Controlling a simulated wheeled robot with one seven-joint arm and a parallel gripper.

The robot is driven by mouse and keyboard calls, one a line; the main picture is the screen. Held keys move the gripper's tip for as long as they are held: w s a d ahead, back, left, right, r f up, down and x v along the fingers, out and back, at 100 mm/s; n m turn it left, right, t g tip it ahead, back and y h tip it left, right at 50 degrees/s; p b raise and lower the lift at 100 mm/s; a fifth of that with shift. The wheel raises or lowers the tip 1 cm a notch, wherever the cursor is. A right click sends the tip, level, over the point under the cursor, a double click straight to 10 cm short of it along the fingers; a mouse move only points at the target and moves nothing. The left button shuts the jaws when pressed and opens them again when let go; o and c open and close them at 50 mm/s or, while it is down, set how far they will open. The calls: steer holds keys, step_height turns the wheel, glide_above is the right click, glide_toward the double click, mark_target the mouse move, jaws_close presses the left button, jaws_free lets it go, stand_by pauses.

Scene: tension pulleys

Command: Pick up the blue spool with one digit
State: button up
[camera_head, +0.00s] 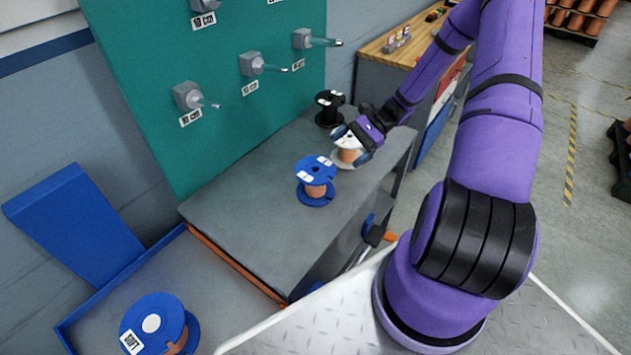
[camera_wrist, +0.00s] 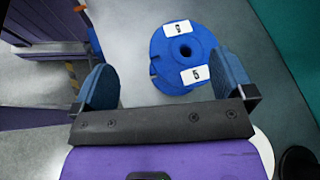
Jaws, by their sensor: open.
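A blue spool (camera_head: 316,190) with copper-coloured wire stands upright on the grey bench top. In the wrist view the blue spool (camera_wrist: 177,50) shows its round top, a dark centre hole and two white labels, each with what looks like one digit. My gripper (camera_head: 351,146) is open above and partly over a white spool (camera_head: 347,157), to the right of and behind the blue one. In the wrist view my gripper (camera_wrist: 166,78) has its two blue pads apart and empty, with the blue spool ahead, beyond the fingertips.
A black spool (camera_head: 329,108) stands behind the white one. A larger blue spool (camera_head: 152,328) with a text label lies in the blue-edged tray at lower left. A green panel (camera_head: 150,80) with several pegs rises behind the bench. The bench's front-left top is clear.

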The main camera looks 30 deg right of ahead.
mark_target(315, 178)
steer(key=f+m+t+y, duration=0.1)
steer(key=f+m+t, duration=0.1)
steer(key=f, duration=0.2)
steer(key=d+f+m+t+y, duration=0.1)
steer(key=f+m+t, duration=0.2)
steer(key=f, duration=0.1)
steer(key=f+m+t+y, duration=0.1)
steer(key=f+m+t, duration=0.1)
steer(key=f, duration=0.2)
steer(key=shift+d+f+m+t, duration=0.3)
steer(key=shift+f+m+t, duration=0.05)
steer(key=shift+m+t, duration=0.05)
steer(key=shift+a+f, duration=0.15)
steer(key=shift+a, duration=0.05)
steer(key=x, duration=0.5)
steer(key=shift+w, duration=0.2)
steer(key=shift+x, duration=2.65)
steer(key=shift+w+d+f, duration=0.1)
steer(key=shift+w+f, duration=0.05)
steer(key=c, duration=1.3)
steer(key=shift+c, duration=0.2)
